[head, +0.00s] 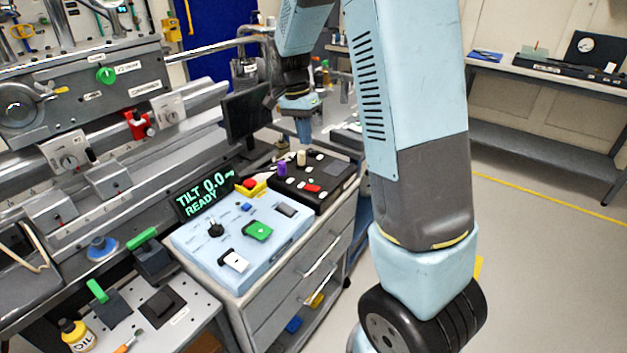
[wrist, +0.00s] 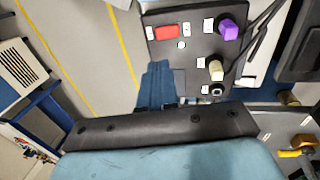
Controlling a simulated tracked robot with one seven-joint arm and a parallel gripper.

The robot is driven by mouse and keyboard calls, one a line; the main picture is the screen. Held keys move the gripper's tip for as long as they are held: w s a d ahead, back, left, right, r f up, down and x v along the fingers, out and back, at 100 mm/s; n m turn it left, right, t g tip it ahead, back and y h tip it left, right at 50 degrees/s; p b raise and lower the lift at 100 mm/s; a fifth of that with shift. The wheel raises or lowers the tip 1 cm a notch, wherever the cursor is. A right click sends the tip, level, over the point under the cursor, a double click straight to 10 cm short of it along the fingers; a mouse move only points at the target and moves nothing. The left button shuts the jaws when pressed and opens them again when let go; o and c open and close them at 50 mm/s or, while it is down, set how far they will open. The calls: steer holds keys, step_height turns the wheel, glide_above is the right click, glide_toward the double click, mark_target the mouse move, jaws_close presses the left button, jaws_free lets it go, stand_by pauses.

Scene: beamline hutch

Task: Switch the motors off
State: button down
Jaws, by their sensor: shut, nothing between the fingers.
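A black control box (head: 312,182) stands on the cabinet top at the back, with a red rocker switch (head: 312,188), a purple knob (head: 282,169) and a beige knob (head: 301,158). In the wrist view the red rocker (wrist: 166,32), purple knob (wrist: 228,30) and beige knob (wrist: 215,70) show from above. A light blue panel (head: 240,250) in front carries a green rocker (head: 258,231), a white switch (head: 234,261) and a black knob (head: 215,229). The labels are too small to read. My gripper (head: 304,138) is shut and empty above the black box; its blue fingers (wrist: 156,84) show in the wrist view.
A display (head: 207,192) reads "TILT 0.0" and "READY". A red button on a yellow base (head: 251,186) sits between the panels. A dark monitor (head: 246,112) stands left of my gripper. The floor at right is clear up to a bench (head: 550,75).

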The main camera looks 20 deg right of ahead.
mark_target(315, 188)
steer(key=f, duration=0.4)
steer(key=s+d+f, duration=0.1)
steer(key=f, duration=0.4)
steer(key=s+f, duration=0.1)
steer(key=f, duration=0.4)
steer(key=shift+d+f, duration=0.15)
steer(key=shift+d, duration=0.2)
